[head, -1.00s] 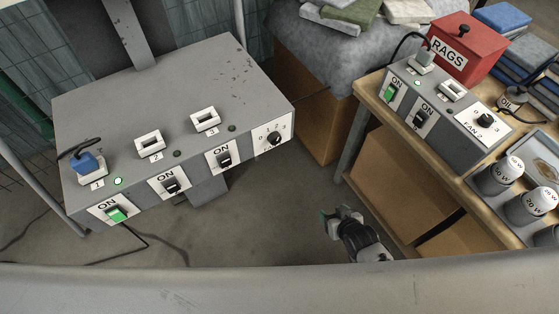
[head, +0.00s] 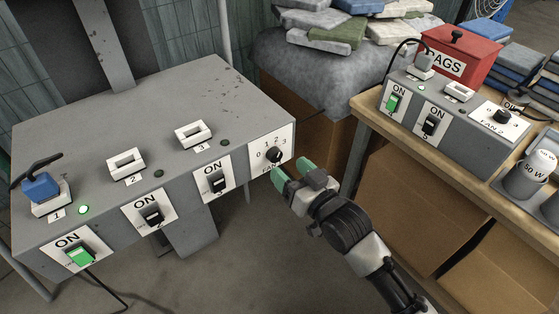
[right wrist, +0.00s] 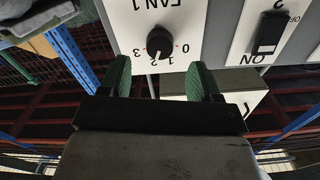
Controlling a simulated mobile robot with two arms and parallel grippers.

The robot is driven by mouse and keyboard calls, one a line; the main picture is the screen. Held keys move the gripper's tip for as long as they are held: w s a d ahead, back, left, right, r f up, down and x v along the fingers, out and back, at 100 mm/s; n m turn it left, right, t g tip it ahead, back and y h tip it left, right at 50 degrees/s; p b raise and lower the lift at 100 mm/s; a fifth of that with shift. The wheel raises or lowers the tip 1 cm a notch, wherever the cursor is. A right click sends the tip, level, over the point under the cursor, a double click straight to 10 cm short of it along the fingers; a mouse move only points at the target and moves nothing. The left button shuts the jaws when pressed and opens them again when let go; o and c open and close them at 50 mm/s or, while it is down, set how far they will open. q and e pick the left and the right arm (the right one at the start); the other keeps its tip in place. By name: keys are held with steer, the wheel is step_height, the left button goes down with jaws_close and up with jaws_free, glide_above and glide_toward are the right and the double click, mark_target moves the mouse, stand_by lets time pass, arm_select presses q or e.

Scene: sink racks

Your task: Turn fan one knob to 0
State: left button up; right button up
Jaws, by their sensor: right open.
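The fan one knob (head: 274,155) is a small black dial on a white plate at the right end of the large grey box's front. Its plate has marks 0 to 3. In the right wrist view the plate is upside down, and the knob (right wrist: 159,43) lies ahead, between the lines of the two fingers. Its white pointer seems to be near 2; the exact mark is hard to tell. My right gripper (head: 291,168) is open, with green fingertips just in front of the plate. In the wrist view the open fingers (right wrist: 158,80) hold nothing and appear short of the knob.
The large grey box (head: 90,215) has several switches and sockets; a blue plug (head: 40,187) sits in socket 1. A wooden bench (head: 375,105) at right carries a second switch box with a fan 2 knob (head: 502,116) and a red rags box (head: 455,55).

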mark_target(277, 159)
arm_select(q)
steer(key=shift+w+r, duration=0.35)
steer(key=shift+r, duration=0.55)
arm_select(e)
steer(key=shift+x, duration=2.3)
steer(key=c, duration=0.9)
steer(key=n+p, duration=0.3)
steer(key=n, duration=0.1)
steer(key=shift+r, duration=0.15)
steer(key=n+p, duration=0.3)
steer(key=n, duration=0.4)
steer(key=shift+n+p, duration=0.3)
steer(key=shift+p, duration=0.1)
steer(key=shift+n, duration=0.5)
arm_select(q)
steer(key=s+a+f, duration=0.1)
steer(key=s+f, duration=0.5)
steer(key=s, duration=0.3)
steer(key=s+a+f+g+p, duration=0.1)
steer(key=s+a+f, duration=0.1)
steer(key=s+f, duration=0.4)
steer(key=s, duration=0.2)
steer(key=shift+s, duration=0.35)
arm_select(e)
steer(key=n, duration=0.5)
steer(key=shift+f, duration=0.2)
arm_select(q)
steer(key=shift+f, duration=0.1)
arm_select(e)
steer(key=shift+n, duration=0.3)
